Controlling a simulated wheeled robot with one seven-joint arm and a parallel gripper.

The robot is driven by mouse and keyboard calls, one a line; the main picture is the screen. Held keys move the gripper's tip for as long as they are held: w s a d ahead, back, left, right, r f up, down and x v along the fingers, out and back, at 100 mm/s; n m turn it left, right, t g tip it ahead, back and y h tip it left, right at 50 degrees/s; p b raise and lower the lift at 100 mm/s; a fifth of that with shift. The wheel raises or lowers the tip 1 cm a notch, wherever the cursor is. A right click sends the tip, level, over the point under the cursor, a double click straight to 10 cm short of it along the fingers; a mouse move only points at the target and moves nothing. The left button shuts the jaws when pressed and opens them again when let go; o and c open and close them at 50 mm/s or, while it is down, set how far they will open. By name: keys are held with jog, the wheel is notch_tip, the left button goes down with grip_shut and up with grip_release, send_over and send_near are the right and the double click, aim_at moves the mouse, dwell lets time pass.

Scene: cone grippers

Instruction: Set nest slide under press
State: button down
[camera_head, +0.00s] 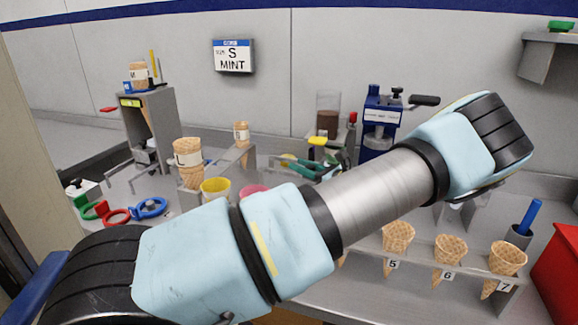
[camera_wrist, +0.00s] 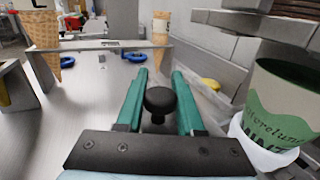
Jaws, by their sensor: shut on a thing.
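My gripper (camera_wrist: 155,100) is shut on a black round knob (camera_wrist: 160,98), which sits between its two teal fingers in the wrist view. Whether the knob belongs to the nest slide cannot be told; what lies under it is hidden. In the head view the teal fingers (camera_head: 308,169) show only partly behind my arm, low over the bench. A grey upright stand (camera_head: 160,115) with a red-tipped lever is at the left. A blue machine (camera_head: 380,125) with a black handle stands at the back. I cannot tell which of these is the press.
A stacked cone (camera_head: 188,160), a yellow cup (camera_head: 215,188) and coloured rings (camera_head: 148,208) lie left of the gripper. A green-labelled cup (camera_wrist: 285,105) stands close at its right in the wrist view. A numbered cone rack (camera_head: 470,268) is at front right.

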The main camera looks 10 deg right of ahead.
jog(key=s+d+b, duration=0.2)
jog(key=s+d, duration=0.4)
jog(key=d, duration=0.5)
jog(key=c, duration=0.8)
grip_release()
jog(key=shift+s+d, duration=0.1)
jog(key=shift+d, duration=0.05)
jog(key=shift+o, duration=1.4)
jog(key=b+v, duration=0.3)
jog(key=v, duration=0.7)
jog(key=shift+s, duration=0.3)
jog(key=shift+d+r, duration=0.1)
jog(key=shift+d, duration=0.05)
